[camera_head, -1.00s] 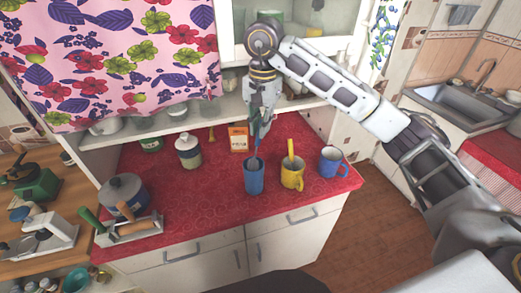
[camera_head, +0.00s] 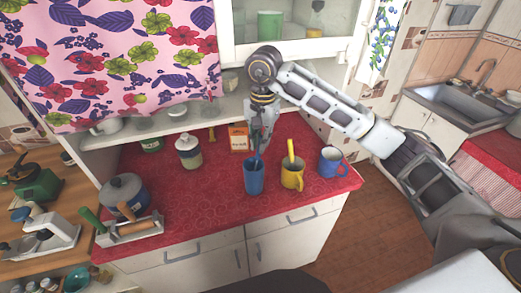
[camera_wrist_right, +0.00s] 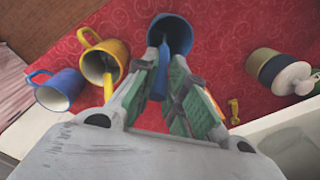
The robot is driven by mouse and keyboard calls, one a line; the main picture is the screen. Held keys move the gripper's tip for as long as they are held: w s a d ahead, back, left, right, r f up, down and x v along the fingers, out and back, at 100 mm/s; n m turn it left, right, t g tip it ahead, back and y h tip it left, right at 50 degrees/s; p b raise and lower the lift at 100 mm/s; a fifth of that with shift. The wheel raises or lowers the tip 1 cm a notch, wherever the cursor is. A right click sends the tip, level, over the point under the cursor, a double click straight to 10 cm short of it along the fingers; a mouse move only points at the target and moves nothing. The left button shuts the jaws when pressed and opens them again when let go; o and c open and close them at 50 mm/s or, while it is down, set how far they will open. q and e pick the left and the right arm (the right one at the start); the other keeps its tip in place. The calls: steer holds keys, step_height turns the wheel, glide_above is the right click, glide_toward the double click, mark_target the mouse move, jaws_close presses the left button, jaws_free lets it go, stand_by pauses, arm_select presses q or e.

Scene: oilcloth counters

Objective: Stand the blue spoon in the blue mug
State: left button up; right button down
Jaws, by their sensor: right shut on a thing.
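The blue mug (camera_head: 254,180) stands upright near the front edge of the red counter; in the right wrist view its rim (camera_wrist_right: 185,32) is beyond my fingers. My right gripper (camera_head: 259,150) is just above it, pointing down. It also shows in the right wrist view (camera_wrist_right: 163,92), shut on the blue spoon (camera_wrist_right: 164,55). The spoon's lower part reaches into the mug's opening. Whether it touches the bottom is hidden. My left gripper is out of view.
A yellow mug (camera_head: 291,180) holding a yellow spoon (camera_head: 290,150) stands close to the right. Another blue mug (camera_head: 331,165) with a handle is farther right. A carton (camera_head: 239,139) and a white jar (camera_head: 188,151) stand behind. The counter's left middle is clear.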

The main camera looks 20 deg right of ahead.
steer(key=shift+f, duration=1.9)
steer(key=shift+f, duration=0.2)
steer(key=c, duration=1.5)
jaws_free()
steer(key=shift+o, duration=0.2)
steer(key=shift+r, duration=0.2)
steer(key=shift+s+d+r, duration=0.1)
steer(key=shift+r, duration=2.9)
steer(key=shift+s+d+r, duration=0.1)
steer(key=shift+r, duration=2.9)
